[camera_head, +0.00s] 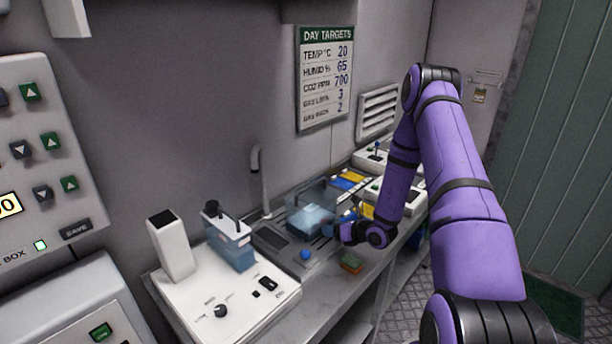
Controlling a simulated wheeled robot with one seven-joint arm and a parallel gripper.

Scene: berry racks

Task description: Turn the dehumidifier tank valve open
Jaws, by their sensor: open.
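A clear tank with blue contents (312,212) stands on the counter in the middle of the view. A small blue round knob (306,254) sits in front of it, on a dark grey base. Which part is the dehumidifier tank valve, I cannot tell for certain. My gripper (338,231) is open, just right of the clear tank and above and right of the blue knob. It is small and dark here, and whether it touches the tank is unclear. My purple arm reaches in from the right.
A white unit with a black knob (221,311) and a blue-filled container (230,247) stands at the front left. A grey tap (262,182) rises behind the counter. A small green and orange block (351,263) lies near the counter's front edge. Open floor is at right.

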